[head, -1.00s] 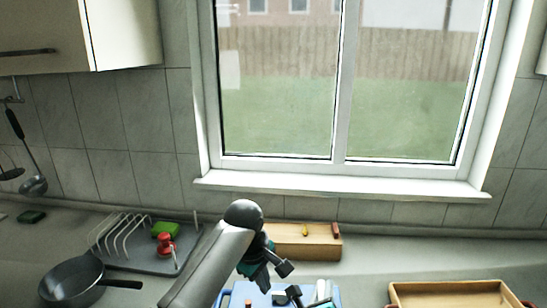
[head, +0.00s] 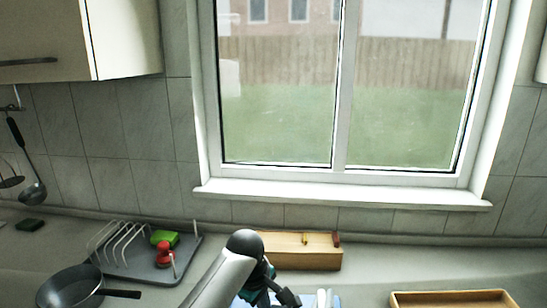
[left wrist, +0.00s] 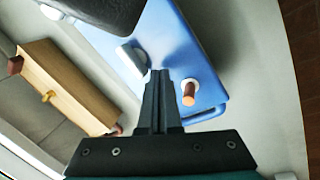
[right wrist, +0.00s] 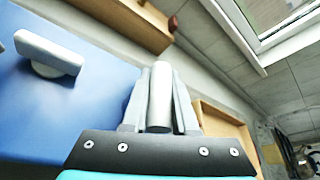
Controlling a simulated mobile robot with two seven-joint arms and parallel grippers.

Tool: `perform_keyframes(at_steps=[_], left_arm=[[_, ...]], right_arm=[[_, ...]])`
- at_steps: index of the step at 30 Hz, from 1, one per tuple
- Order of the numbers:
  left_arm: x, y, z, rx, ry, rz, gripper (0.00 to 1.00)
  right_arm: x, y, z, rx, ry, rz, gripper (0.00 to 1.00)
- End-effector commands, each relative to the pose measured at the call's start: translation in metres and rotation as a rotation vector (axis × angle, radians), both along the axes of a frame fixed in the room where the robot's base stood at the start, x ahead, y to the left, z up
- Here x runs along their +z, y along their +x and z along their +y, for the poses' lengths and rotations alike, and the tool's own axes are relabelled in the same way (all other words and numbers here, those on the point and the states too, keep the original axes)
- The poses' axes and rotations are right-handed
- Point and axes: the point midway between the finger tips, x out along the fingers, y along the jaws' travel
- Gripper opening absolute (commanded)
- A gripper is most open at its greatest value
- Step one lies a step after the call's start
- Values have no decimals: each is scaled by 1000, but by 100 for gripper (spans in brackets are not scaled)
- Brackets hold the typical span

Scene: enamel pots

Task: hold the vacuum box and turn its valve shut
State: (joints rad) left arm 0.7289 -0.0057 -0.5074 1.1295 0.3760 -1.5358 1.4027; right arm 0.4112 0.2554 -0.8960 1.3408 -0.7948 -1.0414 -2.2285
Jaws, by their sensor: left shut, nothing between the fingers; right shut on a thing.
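The vacuum box is a blue block. It fills much of the left wrist view (left wrist: 190,55) and the left of the right wrist view (right wrist: 90,90). Its valve has a pale grey bar handle (left wrist: 132,56), also in the right wrist view (right wrist: 48,52). A white post with an orange-brown end (left wrist: 188,94) stands near one edge. My left gripper (left wrist: 158,75) is shut and empty, its tips beside the valve handle; contact is unclear. My right gripper (right wrist: 158,75) is shut on a pale grey cylinder at the box's edge; its light fingers barely show in the head view (head: 325,298).
A wooden block shelf (head: 300,252) stands behind the box. A wooden tray (head: 455,299) is at the right. A dish rack (head: 150,262) and a dark pan (head: 70,288) are at the left. Counter between the box and the tray is clear.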

Motion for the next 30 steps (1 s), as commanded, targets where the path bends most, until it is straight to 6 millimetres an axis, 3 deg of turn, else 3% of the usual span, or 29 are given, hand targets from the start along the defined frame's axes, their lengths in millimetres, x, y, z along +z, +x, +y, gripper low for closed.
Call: perform_keyframes(at_steps=[30], left_arm=[[0,6,-11,-1,-2,-2,0]], right_arm=[[0,0,1,3,1,-2,0]])
